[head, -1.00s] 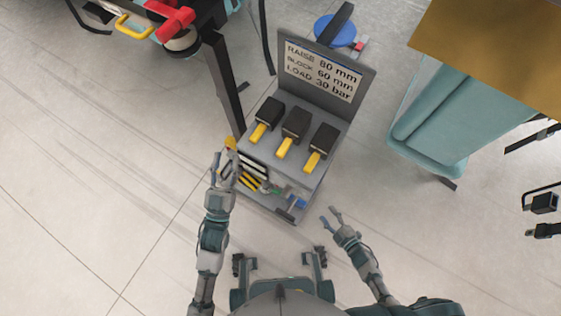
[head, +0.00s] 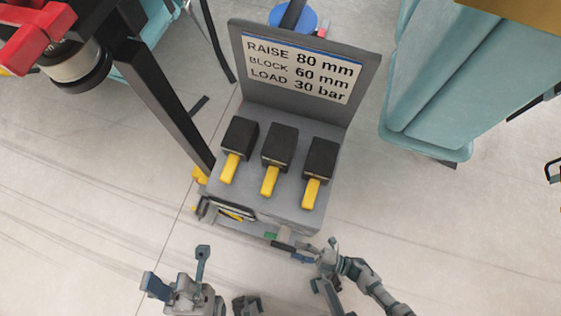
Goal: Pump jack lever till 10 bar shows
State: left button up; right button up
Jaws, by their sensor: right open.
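I cannot make out a jack lever or a gauge with a bar reading. A grey cart (head: 262,192) stands in the middle of the head view, with a sign (head: 304,68) reading RAISE 80 mm, BLOCK 60 mm, LOAD 30 bar. Three black blocks with yellow tabs stand on its top: left (head: 238,138), middle (head: 279,146), right (head: 319,158). My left gripper (head: 177,268) is at the lower left, fingers spread and empty, apart from the cart. My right gripper (head: 318,251) is open at the cart's near right edge, by small items on the lower shelf; contact is unclear.
A dark post (head: 160,95) slants down to the cart's left side. Red machinery (head: 38,38) is at the upper left. A teal seat-like body (head: 430,95) stands at the right. A blue disc (head: 300,18) lies behind the sign.

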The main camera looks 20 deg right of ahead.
aim_at(286, 247)
jog(key=b+x, duration=0.1)
jog(key=x, duration=0.3)
jog(key=shift+w+a+f, duration=0.15)
jog(key=shift+w+a, duration=0.05)
jog(key=shift+a, duration=0.1)
jog(key=shift+w+a, duration=0.45)
jog(key=shift+a, duration=0.15)
grip_shut()
